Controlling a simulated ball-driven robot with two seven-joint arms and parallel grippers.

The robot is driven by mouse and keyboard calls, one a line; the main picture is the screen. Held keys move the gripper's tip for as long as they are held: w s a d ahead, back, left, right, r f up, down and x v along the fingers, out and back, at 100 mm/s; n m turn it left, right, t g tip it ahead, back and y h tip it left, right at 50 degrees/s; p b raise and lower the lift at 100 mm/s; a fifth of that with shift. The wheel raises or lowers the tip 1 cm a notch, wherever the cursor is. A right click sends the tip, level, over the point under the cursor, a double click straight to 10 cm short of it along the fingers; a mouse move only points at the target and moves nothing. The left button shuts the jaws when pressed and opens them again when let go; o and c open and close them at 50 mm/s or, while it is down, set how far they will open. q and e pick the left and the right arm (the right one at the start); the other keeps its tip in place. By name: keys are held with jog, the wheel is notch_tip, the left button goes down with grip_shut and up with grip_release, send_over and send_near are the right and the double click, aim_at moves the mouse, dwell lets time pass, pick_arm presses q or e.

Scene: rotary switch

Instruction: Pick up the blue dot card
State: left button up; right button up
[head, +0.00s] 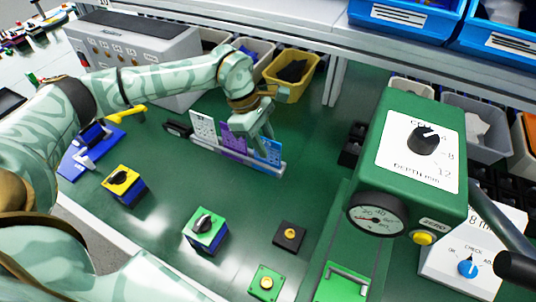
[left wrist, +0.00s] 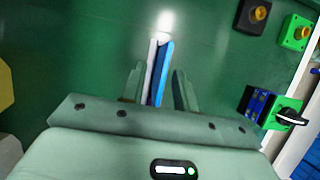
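A card holder (head: 280,170) stands upright on the green bench with a white card (head: 203,128), a purple card (head: 233,139) and the blue dot card (head: 268,153) side by side. My left gripper (head: 262,137) is pointing down at the blue card's end of the holder, partly covering the purple and blue cards. In the left wrist view, the left gripper (left wrist: 158,88) has its fingers apart on either side of the cards, with the blue card (left wrist: 164,70) seen edge-on between them. I cannot tell whether a finger touches it. My right gripper is not in view.
Several switch boxes, including a yellow-blue one (head: 124,184) and a green-blue one (head: 206,230), stand nearer me. A green drill-press-like machine (head: 420,150) with a dial is at right. Bins, including a yellow one (head: 292,75), line the back.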

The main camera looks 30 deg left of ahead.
pick_arm(q)
jog(key=shift+x, duration=0.95)
jog(key=shift+r, duration=0.1)
jog(key=shift+c, duration=0.7)
grip_shut()
jog(key=shift+r, duration=0.1)
